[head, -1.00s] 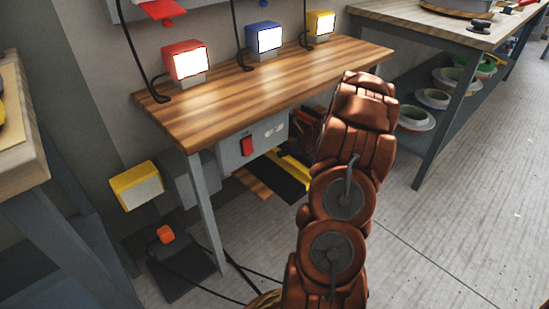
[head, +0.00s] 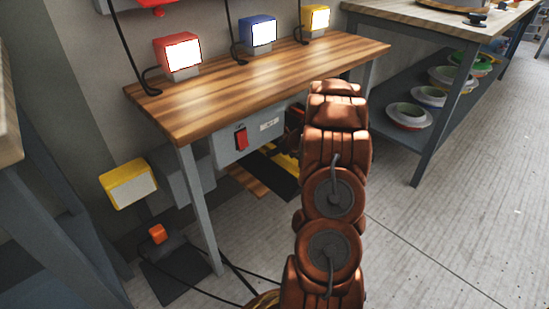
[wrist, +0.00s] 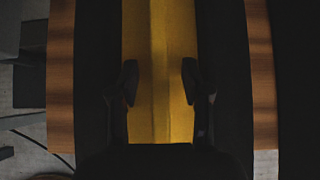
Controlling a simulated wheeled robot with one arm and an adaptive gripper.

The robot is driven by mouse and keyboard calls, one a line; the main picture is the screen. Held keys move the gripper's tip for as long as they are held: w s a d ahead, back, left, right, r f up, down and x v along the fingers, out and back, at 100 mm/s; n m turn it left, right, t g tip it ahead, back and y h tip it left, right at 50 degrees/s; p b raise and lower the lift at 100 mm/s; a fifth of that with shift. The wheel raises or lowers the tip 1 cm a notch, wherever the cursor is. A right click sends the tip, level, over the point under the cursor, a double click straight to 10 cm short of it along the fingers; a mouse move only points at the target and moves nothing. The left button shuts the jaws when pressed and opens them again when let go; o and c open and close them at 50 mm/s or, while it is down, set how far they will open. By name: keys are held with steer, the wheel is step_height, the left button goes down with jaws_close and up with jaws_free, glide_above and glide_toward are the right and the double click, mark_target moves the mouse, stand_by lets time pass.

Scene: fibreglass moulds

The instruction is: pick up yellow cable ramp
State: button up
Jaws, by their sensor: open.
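The yellow cable ramp (wrist: 160,40) runs up the middle of the wrist view as a long yellow strip with a centre ridge and dark bands on both sides. In the head view part of it shows as yellow and black under the workbench (head: 287,160), partly hidden by my arm. My gripper (wrist: 160,84) is open, with one dark finger over each side of the yellow strip. The fingers are apart and hold nothing. I cannot tell how high they are above it. The gripper is hidden in the head view.
The wooden workbench (head: 255,85) stands above the ramp, with red, blue and yellow lamps on it. A grey box with a red switch (head: 241,138) hangs under its top. A bench leg (head: 200,210) and black cables are at left. Open floor (head: 450,220) lies at right.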

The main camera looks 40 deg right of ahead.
jaws_close()
stand_by(0.6)
